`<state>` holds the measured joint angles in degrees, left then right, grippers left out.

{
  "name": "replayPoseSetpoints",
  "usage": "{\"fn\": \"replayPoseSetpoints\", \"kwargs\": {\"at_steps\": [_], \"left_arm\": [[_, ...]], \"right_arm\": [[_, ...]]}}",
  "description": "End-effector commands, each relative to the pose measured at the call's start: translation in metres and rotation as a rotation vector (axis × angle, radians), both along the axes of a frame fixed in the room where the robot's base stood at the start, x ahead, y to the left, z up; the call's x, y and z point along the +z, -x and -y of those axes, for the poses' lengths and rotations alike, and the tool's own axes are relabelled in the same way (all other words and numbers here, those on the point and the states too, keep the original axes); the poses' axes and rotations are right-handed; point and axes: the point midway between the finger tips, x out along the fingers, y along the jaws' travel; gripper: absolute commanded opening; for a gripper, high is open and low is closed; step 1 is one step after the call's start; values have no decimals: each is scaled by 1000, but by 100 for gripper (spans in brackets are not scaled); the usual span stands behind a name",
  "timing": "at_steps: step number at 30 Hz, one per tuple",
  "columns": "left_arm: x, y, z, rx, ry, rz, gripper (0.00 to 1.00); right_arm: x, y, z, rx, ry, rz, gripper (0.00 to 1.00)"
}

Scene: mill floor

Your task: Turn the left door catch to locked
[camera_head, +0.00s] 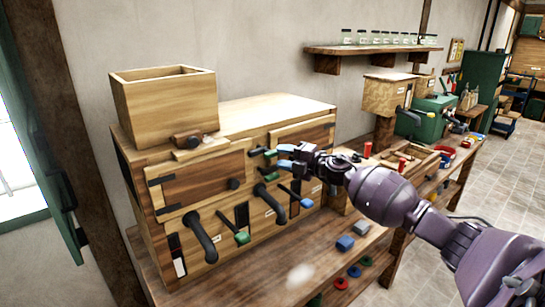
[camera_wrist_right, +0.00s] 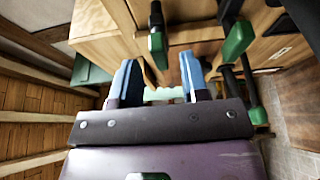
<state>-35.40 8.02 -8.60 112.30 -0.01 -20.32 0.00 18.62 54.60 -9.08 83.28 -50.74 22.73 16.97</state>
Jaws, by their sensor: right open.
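The wooden cabinet has a left door (camera_head: 200,181) with dark hinges and a round dark knob. At that door's right edge is a small dark catch with a green end (camera_head: 270,153), pointing roughly sideways to the right. My right gripper (camera_head: 284,156) is in front of the cabinet, just right of this green end. Its two blue fingertips are apart. The right wrist view shows the open gripper (camera_wrist_right: 157,76) too, with a pale green bar between or beyond the fingers; I cannot tell whether they touch it. My left gripper is not in view.
Below the doors, levers with green (camera_head: 242,238) and blue (camera_head: 308,203) ends and thick dark curved handles (camera_head: 201,237) stick out. The right door (camera_head: 302,134) is beside my gripper. A wooden hopper (camera_head: 165,105) stands on top.

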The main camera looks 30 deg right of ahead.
Motion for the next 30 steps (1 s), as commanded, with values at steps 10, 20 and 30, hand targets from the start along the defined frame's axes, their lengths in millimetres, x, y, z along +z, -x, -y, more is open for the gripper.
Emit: {"fn": "replayPoseSetpoints", "kwargs": {"at_steps": [10,20,30], "left_arm": [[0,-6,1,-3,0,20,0],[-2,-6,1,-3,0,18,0],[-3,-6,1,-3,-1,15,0]], "right_arm": [[-1,41,21,0,0,-1,42],[0,48,24,1,0,0,42],[0,48,24,1,0,0,42]]}}
